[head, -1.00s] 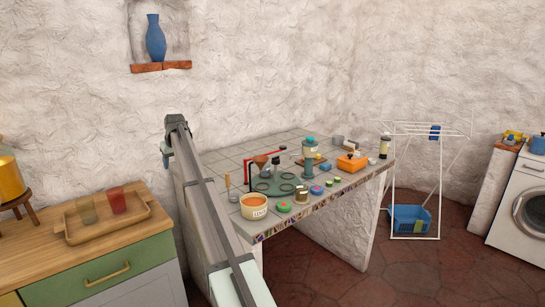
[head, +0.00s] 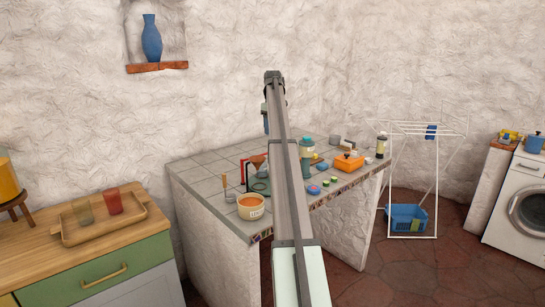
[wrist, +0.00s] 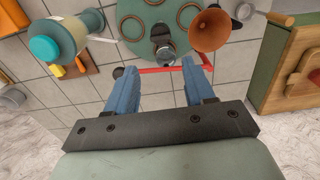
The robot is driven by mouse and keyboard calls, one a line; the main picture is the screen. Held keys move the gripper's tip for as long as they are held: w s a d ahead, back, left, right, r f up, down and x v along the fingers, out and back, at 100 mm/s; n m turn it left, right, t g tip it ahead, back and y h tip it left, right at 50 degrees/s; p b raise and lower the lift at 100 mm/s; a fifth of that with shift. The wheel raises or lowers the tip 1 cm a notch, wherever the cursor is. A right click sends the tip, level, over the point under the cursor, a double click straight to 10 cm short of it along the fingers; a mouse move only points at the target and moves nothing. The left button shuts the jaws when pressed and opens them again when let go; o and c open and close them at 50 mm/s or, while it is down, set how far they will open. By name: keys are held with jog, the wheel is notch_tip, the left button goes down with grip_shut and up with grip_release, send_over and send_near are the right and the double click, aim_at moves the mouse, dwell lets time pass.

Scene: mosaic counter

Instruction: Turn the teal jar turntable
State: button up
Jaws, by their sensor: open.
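The teal jar turntable (wrist: 150,17) shows at the top of the wrist view, a round plate with several ringed spots and a dark, shiny-topped piece standing near its lower edge. In the head view my arm hides most of it; a left part of the turntable (head: 260,186) shows. My gripper (wrist: 156,68) is open, with two blue fingers apart and nothing held between them. In the wrist view the fingertips lie below the turntable's edge. I cannot tell their height over the counter.
A copper funnel (wrist: 209,30) and a red bar (wrist: 162,69) are close to my fingertips. A teal-topped grinder-like device (wrist: 68,34) stands left in the wrist view. On the counter are a labelled tub (head: 250,207) and an orange pot (head: 348,161). The counter's back left is clear.

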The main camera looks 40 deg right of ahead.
notch_tip(320, 180, down, 13)
jog(key=shift+f, duration=0.15)
dwell(0.4)
jog(key=shift+c, duration=0.3)
grip_shut()
